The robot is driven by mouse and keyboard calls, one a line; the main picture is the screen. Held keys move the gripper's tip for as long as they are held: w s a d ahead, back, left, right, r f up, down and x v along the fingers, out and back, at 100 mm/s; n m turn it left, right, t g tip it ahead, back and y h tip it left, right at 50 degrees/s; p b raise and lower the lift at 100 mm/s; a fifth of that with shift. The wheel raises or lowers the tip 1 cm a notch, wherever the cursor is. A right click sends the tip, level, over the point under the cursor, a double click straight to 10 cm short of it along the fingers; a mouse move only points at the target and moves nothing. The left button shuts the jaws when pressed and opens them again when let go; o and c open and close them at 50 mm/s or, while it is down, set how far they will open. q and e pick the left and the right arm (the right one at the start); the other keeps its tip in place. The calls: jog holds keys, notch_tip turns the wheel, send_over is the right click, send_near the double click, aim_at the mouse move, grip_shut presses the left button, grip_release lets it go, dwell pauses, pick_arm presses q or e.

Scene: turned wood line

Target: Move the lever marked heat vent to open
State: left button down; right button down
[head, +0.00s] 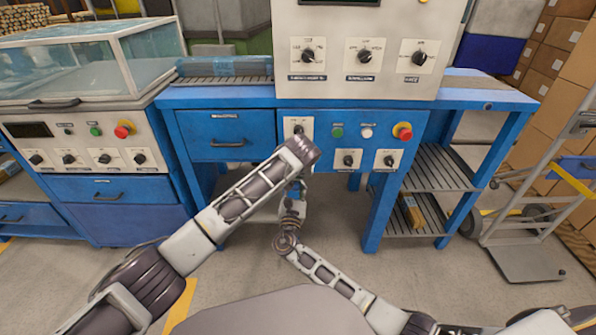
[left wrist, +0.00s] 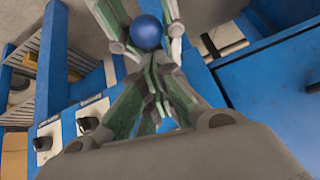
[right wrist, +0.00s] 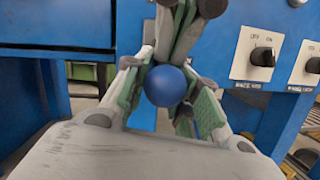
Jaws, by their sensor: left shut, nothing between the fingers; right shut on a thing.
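Several switches with black handles on white plates show, but I cannot read which label says heat vent. One plate (head: 298,128) sits by the blue drawer, partly behind my left wrist. Two more, a left one (head: 348,160) and a right one (head: 389,160), sit lower on the blue panel. The left of these shows OFF and ON in the right wrist view (right wrist: 262,57). My left gripper (head: 299,178) is shut and empty, pointing down before the desk. My right gripper (head: 293,203) is just below it, shut on a blue ball (right wrist: 166,86). The ball also shows in the left wrist view (left wrist: 147,33).
A grey console (head: 350,75) with three dials stands on the blue desk. Green and white buttons and a red emergency knob (head: 402,131) are on the panel. A glass-covered machine (head: 80,70) stands left. A hand truck (head: 520,250) and boxes stand right.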

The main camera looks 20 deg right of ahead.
jog(key=shift+d, duration=0.2)
pick_arm(q)
jog(key=shift+s+a+f, duration=0.15)
jog(key=shift+f, duration=0.35)
jog(key=shift+s+a+f, duration=0.1)
jog(key=shift+a+f, duration=0.05)
jog(key=shift+f, duration=0.3)
pick_arm(e)
jog(key=shift+r, duration=0.1)
pick_arm(q)
jog(key=shift+f, duration=0.15)
pick_arm(e)
jog(key=c, duration=1.4)
grip_release()
jog(key=shift+c, duration=0.2)
pick_arm(q)
jog(key=shift+d+r+t, duration=0.1)
jog(key=shift+r+t, duration=0.2)
jog(key=shift+r, duration=0.05)
pick_arm(e)
jog(key=shift+a, duration=0.15)
jog(key=shift+s, duration=0.15)
pick_arm(q)
jog(key=shift+r, duration=0.1)
pick_arm(e)
jog(key=shift+s+a+f, duration=0.2)
jog(key=shift+s+f, duration=0.1)
jog(key=shift+s, duration=0.15)
jog(key=v, duration=1)
jog(key=shift+s, duration=0.3)
